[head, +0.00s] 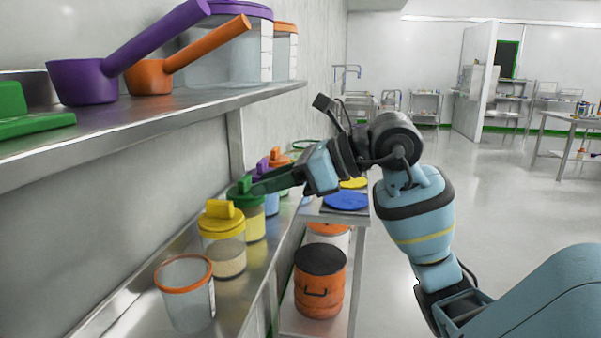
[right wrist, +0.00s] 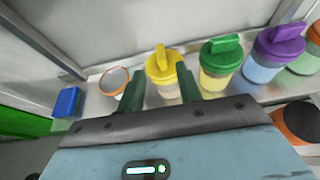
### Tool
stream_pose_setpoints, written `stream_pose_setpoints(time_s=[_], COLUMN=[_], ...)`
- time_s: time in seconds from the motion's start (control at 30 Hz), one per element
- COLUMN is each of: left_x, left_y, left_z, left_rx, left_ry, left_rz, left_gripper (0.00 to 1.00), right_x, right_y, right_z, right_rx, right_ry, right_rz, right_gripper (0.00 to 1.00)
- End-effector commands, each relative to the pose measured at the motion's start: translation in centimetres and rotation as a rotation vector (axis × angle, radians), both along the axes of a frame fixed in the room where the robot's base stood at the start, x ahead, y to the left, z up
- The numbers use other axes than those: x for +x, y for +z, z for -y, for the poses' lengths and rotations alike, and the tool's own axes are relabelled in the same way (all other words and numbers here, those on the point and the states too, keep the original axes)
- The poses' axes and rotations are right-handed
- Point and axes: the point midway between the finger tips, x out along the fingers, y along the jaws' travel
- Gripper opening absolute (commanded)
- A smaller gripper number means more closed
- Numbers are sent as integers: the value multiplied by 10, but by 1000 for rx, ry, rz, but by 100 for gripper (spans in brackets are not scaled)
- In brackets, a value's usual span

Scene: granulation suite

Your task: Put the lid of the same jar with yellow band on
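The jar with the yellow band (head: 224,258) stands on the lower shelf with pale contents. Its yellow lid (head: 220,219) with an upright grip appears to sit on top; I cannot tell if it is fully seated. My right gripper (head: 252,187) reaches in from the right, overlapping the green-lidded jar (head: 254,226) in the head view. In the right wrist view its dark green fingers (right wrist: 160,72) are apart and empty, with the yellow lid (right wrist: 164,62) beyond and between them. Contact with the lid cannot be seen. My left gripper is not in view.
An open orange-rimmed jar (head: 187,300) stands in front of the yellow-lidded one. Purple-lidded (right wrist: 272,55) and orange-lidded jars stand further along. An upper shelf (head: 130,125) with scoops (head: 85,82) overhangs at left. A cart with a blue disc (head: 346,201) stands at right.

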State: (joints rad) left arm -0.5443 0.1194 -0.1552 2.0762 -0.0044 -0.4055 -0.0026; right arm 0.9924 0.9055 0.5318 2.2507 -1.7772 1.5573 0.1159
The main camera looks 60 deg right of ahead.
Motion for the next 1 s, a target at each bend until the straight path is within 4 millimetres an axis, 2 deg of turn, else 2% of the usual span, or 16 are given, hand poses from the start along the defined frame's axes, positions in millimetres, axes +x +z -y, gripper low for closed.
stream_pose_setpoints(time_s=[0.2,0.4,1.0], left_x=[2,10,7], left_y=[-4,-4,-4], left_z=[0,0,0], left_rx=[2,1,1], left_ry=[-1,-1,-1], left_rz=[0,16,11], left_gripper=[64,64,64], right_x=[-28,-42,-44], right_y=[12,19,20], right_z=[12,18,18], right_rx=[0,0,0], right_ry=[-1,-1,0], right_rz=[-1,0,0], right_gripper=[35,35,35])
